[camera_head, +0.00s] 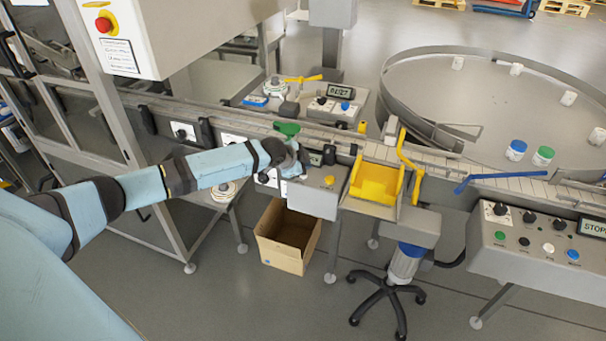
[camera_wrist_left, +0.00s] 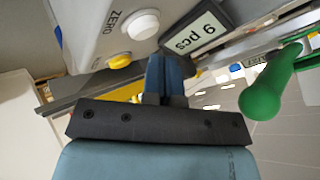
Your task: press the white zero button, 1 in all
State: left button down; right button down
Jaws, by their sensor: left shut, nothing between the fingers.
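The white zero button (camera_wrist_left: 143,24) shows in the left wrist view on a light grey panel, beside the word ZERO. A yellow button (camera_wrist_left: 120,61) and a display reading 9 pcs (camera_wrist_left: 196,32) are close to it. My left gripper (camera_wrist_left: 164,62) has its blue fingers together and empty, with the tips near the buttons and display. The tips look apart from the white button. In the head view my left gripper (camera_head: 294,166) is over the grey control box (camera_head: 313,199), with its yellow button (camera_head: 329,180) to the right. I cannot clearly make out the zero button there. My right gripper is not in view.
A green handle (camera_wrist_left: 264,97) stands close on the right in the left wrist view. A yellow tray (camera_head: 376,183) is right of the box, and a cardboard box (camera_head: 285,250) is on the floor below. Another control panel (camera_head: 520,270) with buttons is at right.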

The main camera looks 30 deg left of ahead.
pick_arm(q)
jog(key=shift+f, duration=0.1)
dwell(0.5)
jog(key=shift+f, duration=0.3)
jog(key=shift+f, duration=0.55)
dwell(0.8)
jog(key=shift+r, duration=0.15)
jog(key=shift+r+p, duration=0.8)
notch_tip(320, 180, up, 4)
jog(key=p, duration=0.3)
jog(key=shift+f, duration=0.1)
jog(key=shift+r+p, duration=0.65)
jog(key=shift+p, duration=0.15)
